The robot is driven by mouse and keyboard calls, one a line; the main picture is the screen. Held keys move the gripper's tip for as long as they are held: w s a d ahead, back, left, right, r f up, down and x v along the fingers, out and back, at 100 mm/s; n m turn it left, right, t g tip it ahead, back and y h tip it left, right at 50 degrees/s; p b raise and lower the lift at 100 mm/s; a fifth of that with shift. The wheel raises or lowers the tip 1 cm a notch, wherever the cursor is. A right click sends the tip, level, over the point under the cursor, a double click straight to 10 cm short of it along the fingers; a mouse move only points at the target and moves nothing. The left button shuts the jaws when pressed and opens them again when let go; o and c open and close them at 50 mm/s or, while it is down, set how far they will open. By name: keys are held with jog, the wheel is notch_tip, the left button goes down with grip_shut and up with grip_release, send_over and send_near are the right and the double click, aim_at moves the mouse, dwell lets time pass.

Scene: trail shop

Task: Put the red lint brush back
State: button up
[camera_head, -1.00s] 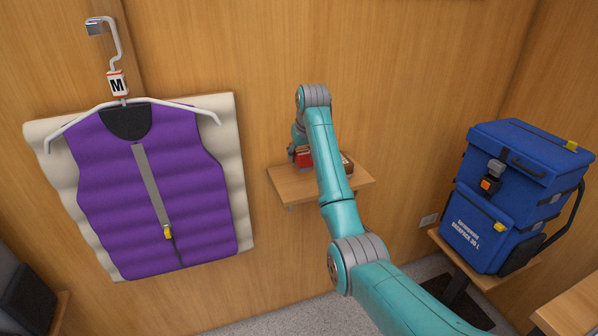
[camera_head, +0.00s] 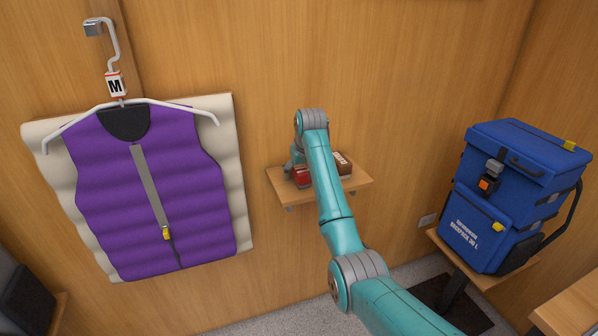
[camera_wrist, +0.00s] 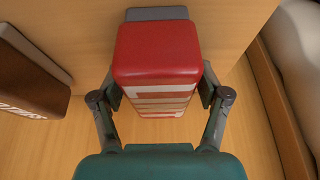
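The red lint brush (camera_head: 301,176) is at the left part of the small wooden wall shelf (camera_head: 283,192). In the wrist view the brush (camera_wrist: 158,50) has a red body, a grey end and a striped lower face. My gripper (camera_wrist: 160,88) has a finger on each side of it, closed against its sides. In the head view my arm hides most of the gripper and the middle of the shelf. The brush is low over the shelf or resting on it; I cannot tell which.
A brown box with white lettering (camera_head: 343,163) stands on the shelf right of the brush, apart from it; it also shows in the wrist view (camera_wrist: 30,80). A purple vest (camera_head: 150,200) hangs at left. A blue backpack (camera_head: 515,195) stands at right.

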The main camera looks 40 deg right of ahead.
jog(key=v, duration=1.2)
jog(key=shift+r, duration=0.1)
dwell(0.4)
